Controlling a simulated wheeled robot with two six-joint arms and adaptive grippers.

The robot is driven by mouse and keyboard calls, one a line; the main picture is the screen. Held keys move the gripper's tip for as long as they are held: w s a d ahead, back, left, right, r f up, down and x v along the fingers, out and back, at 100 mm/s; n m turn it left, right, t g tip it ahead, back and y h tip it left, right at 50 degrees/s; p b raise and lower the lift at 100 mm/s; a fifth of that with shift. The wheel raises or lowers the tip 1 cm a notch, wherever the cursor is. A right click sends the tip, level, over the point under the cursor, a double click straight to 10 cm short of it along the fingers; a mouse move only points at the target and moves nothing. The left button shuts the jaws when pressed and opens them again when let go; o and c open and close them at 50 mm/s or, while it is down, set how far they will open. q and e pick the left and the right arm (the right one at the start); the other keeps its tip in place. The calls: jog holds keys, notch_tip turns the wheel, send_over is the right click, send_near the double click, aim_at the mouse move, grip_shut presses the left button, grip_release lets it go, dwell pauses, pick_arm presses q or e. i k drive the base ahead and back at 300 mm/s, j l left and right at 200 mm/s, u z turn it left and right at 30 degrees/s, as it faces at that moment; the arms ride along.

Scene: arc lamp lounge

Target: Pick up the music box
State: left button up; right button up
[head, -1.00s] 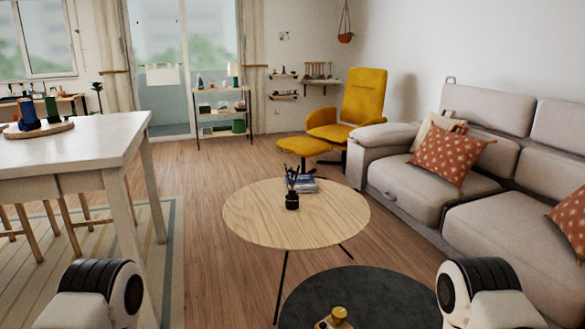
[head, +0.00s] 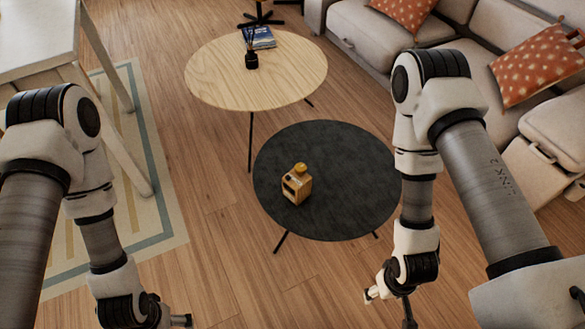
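A small wooden box with a yellow rounded top (head: 297,187), which looks like the music box, stands upright on the round dark table (head: 345,215), left of the tabletop's middle. My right gripper (head: 388,308) hangs low at the bottom of the picture, to the right of and nearer than the dark table; its fingers look spread and empty. My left gripper (head: 180,321) is at the bottom edge, left of and nearer than the table, apart from the box. It is partly cut off, so its opening cannot be told.
A round light wood table (head: 220,75) stands just behind the dark one, with a dark jar (head: 252,58) and books (head: 262,38) on it. A grey sofa (head: 455,40) is at the right. A white table (head: 40,45) stands at the left. Bare floor lies in front.

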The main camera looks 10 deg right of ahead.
aim_at(297, 189)
jog(key=i+l+z, duration=0.15)
jog(key=l, duration=0.35)
jog(key=i+l+z, duration=0.15)
jog(key=i+l, duration=0.2)
jog(key=i+l+z, duration=0.15)
jog(key=i+l, duration=0.15)
jog(key=l, duration=0.2)
